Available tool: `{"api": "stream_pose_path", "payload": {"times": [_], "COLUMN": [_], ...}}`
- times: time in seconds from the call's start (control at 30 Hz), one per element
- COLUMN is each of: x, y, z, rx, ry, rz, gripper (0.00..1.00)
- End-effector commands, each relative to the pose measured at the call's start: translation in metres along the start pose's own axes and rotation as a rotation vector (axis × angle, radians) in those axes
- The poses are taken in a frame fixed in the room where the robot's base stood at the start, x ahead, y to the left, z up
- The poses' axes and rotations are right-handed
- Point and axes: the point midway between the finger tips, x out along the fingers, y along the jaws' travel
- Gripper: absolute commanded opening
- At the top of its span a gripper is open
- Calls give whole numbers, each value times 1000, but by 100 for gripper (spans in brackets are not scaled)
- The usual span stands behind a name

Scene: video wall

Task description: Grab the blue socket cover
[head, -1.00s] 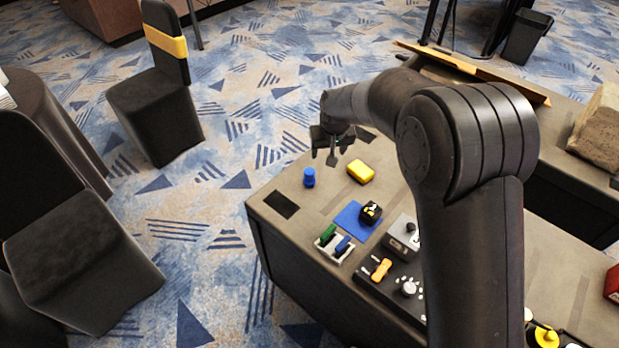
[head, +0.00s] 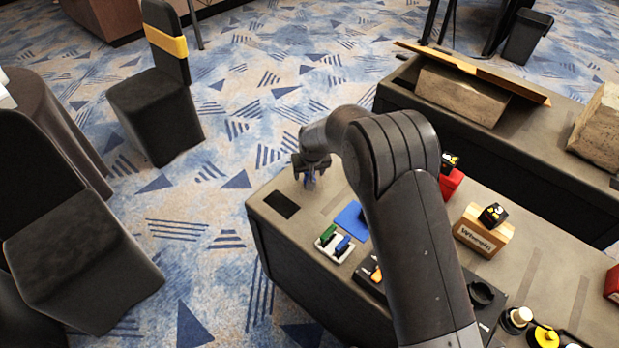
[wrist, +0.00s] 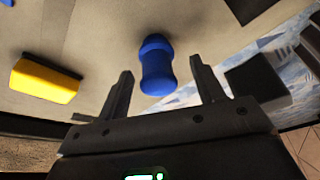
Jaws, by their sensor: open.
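The blue socket cover (wrist: 157,66) is a small rounded blue piece with a narrowed neck on the tabletop. In the wrist view it lies just beyond and between the tips of my gripper's two fingers, with clear gaps on both sides. My gripper (wrist: 160,78) is open and empty. In the head view my gripper (head: 311,178) is over the socket cover, and a little of the blue shows below the fingers, mostly hidden.
A yellow block (wrist: 45,80) is on the table left of the fingers. A blue mat (head: 351,219) and a white holder (head: 334,244) with green and blue pieces are nearby. A dark rectangle (head: 281,204) marks the table near its left edge.

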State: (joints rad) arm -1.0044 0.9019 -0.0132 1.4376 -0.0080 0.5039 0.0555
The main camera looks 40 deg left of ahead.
Motion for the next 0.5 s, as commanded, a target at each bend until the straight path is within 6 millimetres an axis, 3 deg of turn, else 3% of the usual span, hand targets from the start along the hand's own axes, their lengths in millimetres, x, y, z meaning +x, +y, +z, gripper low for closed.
{"api": "stream_pose_path", "payload": {"times": [0.13,0.4,0.5], "x": [14,16,16], "y": [1,1,1], "z": [-1,-1,-1], "rx": [1,1,1], "ry": [2,2,2], "rz": [1,1,0], "gripper": [62,62,54]}}
